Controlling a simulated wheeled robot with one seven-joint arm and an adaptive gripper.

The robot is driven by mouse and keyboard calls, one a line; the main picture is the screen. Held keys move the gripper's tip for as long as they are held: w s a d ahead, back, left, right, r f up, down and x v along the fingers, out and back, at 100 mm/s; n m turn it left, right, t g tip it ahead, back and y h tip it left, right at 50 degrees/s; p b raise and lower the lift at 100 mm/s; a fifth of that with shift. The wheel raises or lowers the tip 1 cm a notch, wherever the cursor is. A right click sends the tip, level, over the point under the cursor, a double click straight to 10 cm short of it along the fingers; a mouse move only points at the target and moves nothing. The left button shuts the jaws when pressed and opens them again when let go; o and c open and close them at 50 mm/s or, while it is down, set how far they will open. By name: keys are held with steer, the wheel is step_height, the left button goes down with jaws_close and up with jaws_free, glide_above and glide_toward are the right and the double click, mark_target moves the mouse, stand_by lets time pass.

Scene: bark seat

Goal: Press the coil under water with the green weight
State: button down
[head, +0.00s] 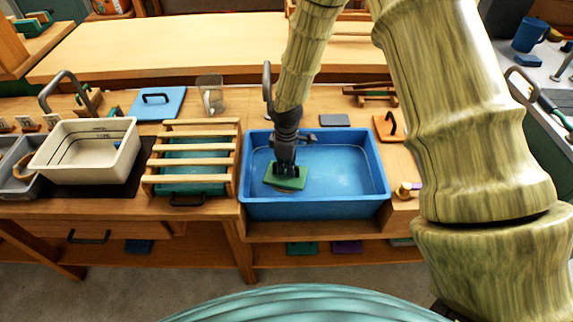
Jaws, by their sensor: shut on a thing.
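My gripper (286,168) reaches down into the blue basin (330,209) and is shut on the green weight (289,180). The weight is a flat green block in the left part of the basin, slightly tilted in the picture. The basin's inside looks pale blue, as if it holds water. A brownish edge shows under the weight; I cannot tell whether this is the coil. The coil is not clearly visible. I cannot tell whether the weight touches anything below it.
A wooden slatted rack (192,165) over a teal tray stands left of the basin. A cream tub (88,150) is farther left. A clear jug (210,95), a blue board (158,104) and an orange board with a handle (390,126) lie around. Grey taps stand behind the basins.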

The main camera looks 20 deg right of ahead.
mark_target(287, 178)
steer(key=shift+f+b, duration=1.15)
steer(key=shift+f, duration=1.95)
steer(key=shift+f, duration=0.1)
steer(key=c, duration=0.9)
jaws_free()
steer(key=shift+c, duration=0.2)
steer(key=shift+r+p, duration=6.25)
steer(key=shift+r, duration=2.35)
